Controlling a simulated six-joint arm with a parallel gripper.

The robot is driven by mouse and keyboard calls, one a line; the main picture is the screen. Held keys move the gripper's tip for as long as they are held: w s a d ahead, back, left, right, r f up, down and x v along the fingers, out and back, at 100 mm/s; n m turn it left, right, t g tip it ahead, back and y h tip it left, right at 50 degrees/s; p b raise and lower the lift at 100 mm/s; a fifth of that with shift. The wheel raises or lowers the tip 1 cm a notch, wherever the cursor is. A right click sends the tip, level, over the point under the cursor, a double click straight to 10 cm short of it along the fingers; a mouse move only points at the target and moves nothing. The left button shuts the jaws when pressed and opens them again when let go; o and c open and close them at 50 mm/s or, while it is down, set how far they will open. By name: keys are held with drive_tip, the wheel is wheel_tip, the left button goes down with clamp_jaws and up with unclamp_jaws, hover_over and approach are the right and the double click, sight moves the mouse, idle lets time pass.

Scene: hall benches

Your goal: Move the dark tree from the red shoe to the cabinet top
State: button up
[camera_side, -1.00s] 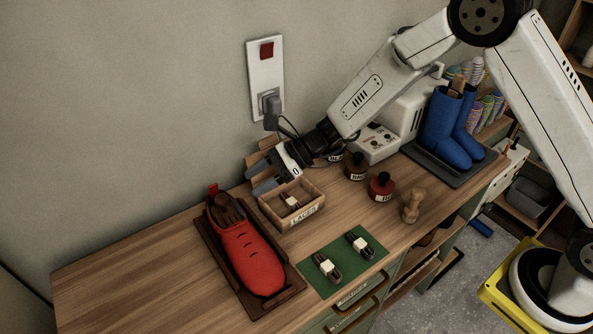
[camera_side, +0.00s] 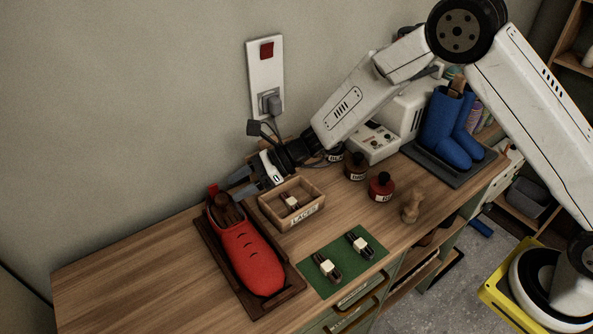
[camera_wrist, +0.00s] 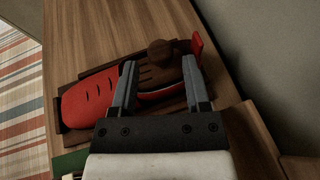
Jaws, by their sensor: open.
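The red shoe (camera_side: 248,258) lies on a dark wooden tray (camera_side: 208,245) on the wooden cabinet top (camera_side: 120,280). The dark tree (camera_side: 229,209) sits in the shoe's opening at the heel end. In the wrist view, the tree (camera_wrist: 160,74) with its round knob shows between my fingers, and the shoe's toe (camera_wrist: 88,97) is at left. My gripper (camera_side: 236,186) is open and empty, above and just behind the heel end of the shoe. In the wrist view, the gripper (camera_wrist: 159,66) hides parts of the shoe and tray.
A laces box (camera_side: 305,211) stands right of the shoe, close under my gripper. A green mat (camera_side: 343,262) holds two lace bundles. Bottles (camera_side: 381,187), a wooden brush (camera_side: 411,206) and blue boots (camera_side: 440,125) stand further right. The cabinet top left of the shoe is clear.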

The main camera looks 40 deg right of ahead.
sight(222, 196)
drive_tip(key=shift+x, duration=2.45)
drive_tip(key=shift+f, duration=0.2)
clamp_jaws()
